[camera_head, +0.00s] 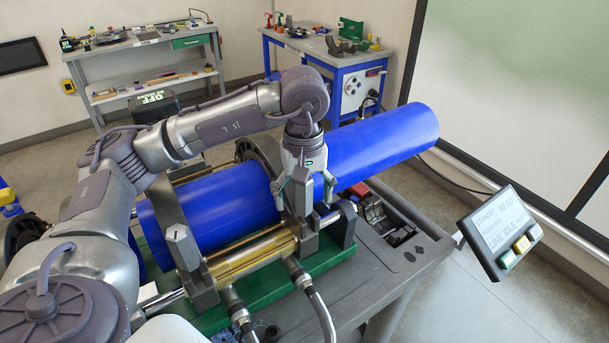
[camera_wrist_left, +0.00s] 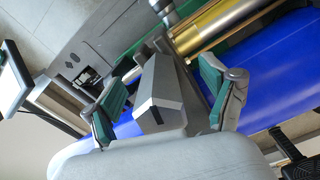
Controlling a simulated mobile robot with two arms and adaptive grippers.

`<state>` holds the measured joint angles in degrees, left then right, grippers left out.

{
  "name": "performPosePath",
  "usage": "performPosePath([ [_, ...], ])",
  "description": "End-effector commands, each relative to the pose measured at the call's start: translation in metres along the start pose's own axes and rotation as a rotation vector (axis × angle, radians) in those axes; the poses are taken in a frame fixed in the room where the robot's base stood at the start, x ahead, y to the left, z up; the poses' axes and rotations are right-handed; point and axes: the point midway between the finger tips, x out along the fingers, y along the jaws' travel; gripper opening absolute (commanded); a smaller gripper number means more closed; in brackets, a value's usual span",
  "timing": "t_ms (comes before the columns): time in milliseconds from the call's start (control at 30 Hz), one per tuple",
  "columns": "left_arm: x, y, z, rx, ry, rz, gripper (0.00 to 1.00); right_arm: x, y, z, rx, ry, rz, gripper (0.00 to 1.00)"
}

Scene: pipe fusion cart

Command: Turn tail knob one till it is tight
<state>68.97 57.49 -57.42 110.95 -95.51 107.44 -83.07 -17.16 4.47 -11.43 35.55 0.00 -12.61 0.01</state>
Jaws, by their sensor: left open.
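A grey faceted clamp block (camera_wrist_left: 162,95), apparently the tail knob, stands between the open fingers of my left gripper (camera_wrist_left: 165,108) in the left wrist view. The green pads sit on either side of it, with visible gaps. In the head view my left gripper (camera_head: 305,188) points down over the rear clamp (camera_head: 304,228) on the blue pipe (camera_head: 370,145), and its fingers partly hide the knob. A similar faceted block (camera_head: 181,245) tops the nearer clamp. My right gripper is not in view.
Gold cylinders (camera_head: 250,255) and hoses (camera_head: 318,303) lie along the near side of the cart (camera_head: 400,268). A control screen (camera_head: 500,230) stands at the right. A blue workbench (camera_head: 345,75) and a grey shelf table (camera_head: 140,45) stand behind. The floor at the right is clear.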

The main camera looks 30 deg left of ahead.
Motion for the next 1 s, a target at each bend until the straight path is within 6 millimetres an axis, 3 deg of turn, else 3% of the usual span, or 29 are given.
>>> performPosePath([
  [467, -0.004, 0.000, 0.000, -0.001, 0.000, 0.000, 1.00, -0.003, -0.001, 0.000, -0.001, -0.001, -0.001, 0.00],
  [1000, -0.060, 0.000, 0.000, -0.002, 0.000, 0.000, 1.00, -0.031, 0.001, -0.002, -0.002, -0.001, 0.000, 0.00],
])
